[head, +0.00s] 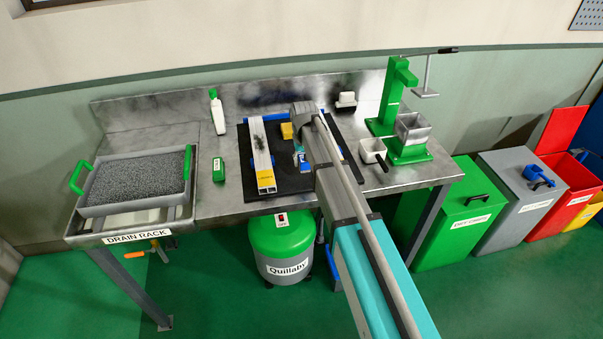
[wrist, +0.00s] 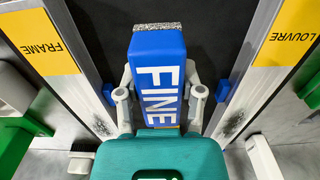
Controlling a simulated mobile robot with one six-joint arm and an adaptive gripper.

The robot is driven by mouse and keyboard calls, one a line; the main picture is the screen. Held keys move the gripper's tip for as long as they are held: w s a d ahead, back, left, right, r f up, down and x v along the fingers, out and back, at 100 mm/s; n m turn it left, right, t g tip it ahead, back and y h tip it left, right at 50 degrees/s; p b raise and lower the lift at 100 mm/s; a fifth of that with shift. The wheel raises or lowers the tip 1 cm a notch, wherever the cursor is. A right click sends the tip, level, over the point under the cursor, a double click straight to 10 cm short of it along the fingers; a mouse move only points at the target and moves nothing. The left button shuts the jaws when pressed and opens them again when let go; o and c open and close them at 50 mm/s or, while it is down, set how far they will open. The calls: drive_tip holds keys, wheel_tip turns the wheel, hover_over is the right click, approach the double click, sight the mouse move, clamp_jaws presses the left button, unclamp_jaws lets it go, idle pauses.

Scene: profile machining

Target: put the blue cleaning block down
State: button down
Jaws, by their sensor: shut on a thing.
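The blue cleaning block (wrist: 158,75), lettered FINE with a grey rough pad at its far end, sits between my gripper's fingers (wrist: 160,98) in the wrist view. My gripper is shut on it. In the head view the block (head: 306,167) shows as a small blue patch beside my arm, which hides most of the gripper. The block is over the black mat (head: 291,183), between two metal profiles. I cannot tell whether it touches the mat. The profile labelled FRAME (wrist: 80,85) is on the left; the one labelled LOUVRE (wrist: 258,85) is on the right. Both have dark smudges.
A yellow block (head: 287,131) lies at the mat's back. A green block (head: 218,169) and white bottle (head: 217,112) stand left of the mat. A grey granule tray (head: 135,180) is further left. A white scoop-like cup (head: 372,150) and green press (head: 390,105) are right.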

sight(301, 154)
drive_tip(key=shift+w+a+f, duration=0.15)
drive_tip(key=shift+f, duration=0.1)
drive_tip(key=shift+w+a+f+b, duration=0.25)
drive_tip(key=shift+w+f+b, duration=0.2)
drive_tip(key=shift+f+b, duration=0.3)
drive_tip(key=shift+s+f+b, duration=0.1)
drive_tip(key=shift+f+b, duration=1.15)
drive_tip(key=shift+b, duration=0.1)
drive_tip(key=shift+f, duration=0.15)
drive_tip(key=shift+c, duration=1.1)
unclamp_jaws()
wheel_tip(301, 154, up, 12)
drive_tip(key=p, duration=1.2)
drive_tip(key=shift+r, duration=0.2)
